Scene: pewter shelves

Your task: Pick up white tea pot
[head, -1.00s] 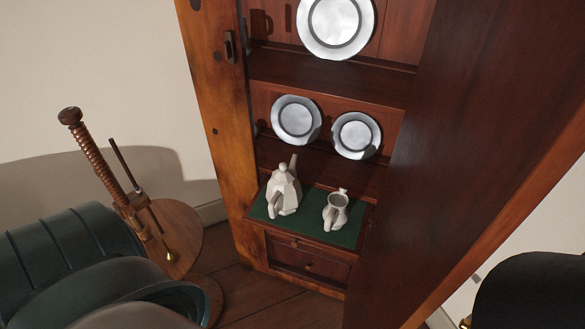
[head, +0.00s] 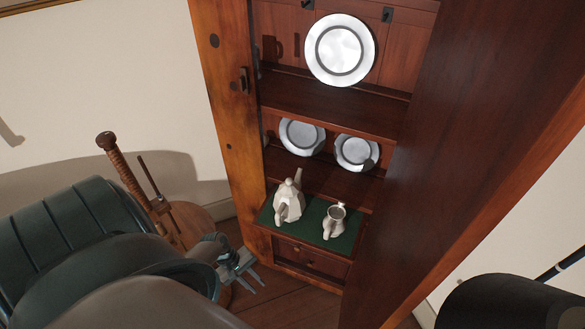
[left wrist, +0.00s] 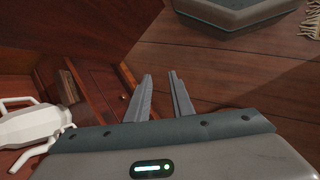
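The white tea pot (head: 288,203) stands upright on the green surface (head: 313,218) of the cabinet's lowest shelf, left of a small white jug (head: 334,220). My left gripper (head: 251,277) is low in front of the cabinet, below and left of the tea pot and apart from it. In the left wrist view its two fingers (left wrist: 160,95) are spread with nothing between them. A white object (left wrist: 32,128), partly cut off at the left edge of that view, looks like the tea pot. My right gripper does not show.
Pewter plates (head: 302,137) stand on the shelves above the tea pot. The open cabinet door (head: 470,130) blocks the right side. A wooden stand with a spiral post (head: 124,167) is at the left. Bare floor lies before the cabinet drawer (head: 300,258).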

